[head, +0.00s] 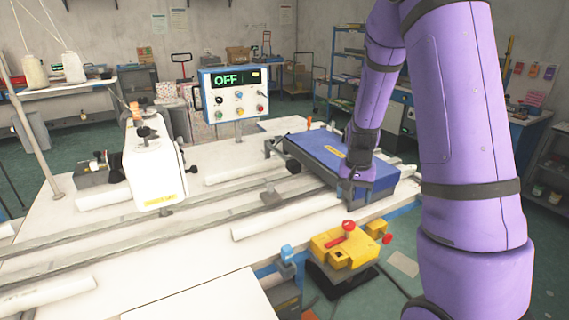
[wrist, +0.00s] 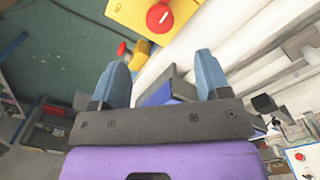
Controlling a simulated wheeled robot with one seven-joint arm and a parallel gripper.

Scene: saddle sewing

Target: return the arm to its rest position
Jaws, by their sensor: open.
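My purple arm comes in from the upper right of the head view. My gripper (head: 352,196) is low at the front edge of the blue box (head: 325,158) on the white work table (head: 215,215). In the wrist view my gripper (wrist: 163,72) has its two blue-grey fingers spread apart. A dark and blue edge (wrist: 163,93) shows between and below them, near the finger bases. I cannot tell whether the gripper touches the box.
A yellow control box (head: 345,247) with a red knob stands at the table's front edge; it also shows in the wrist view (wrist: 135,12). A white sewing head (head: 152,165) and a panel reading OFF (head: 234,94) stand left of the box. Rails and white rolls cross the table.

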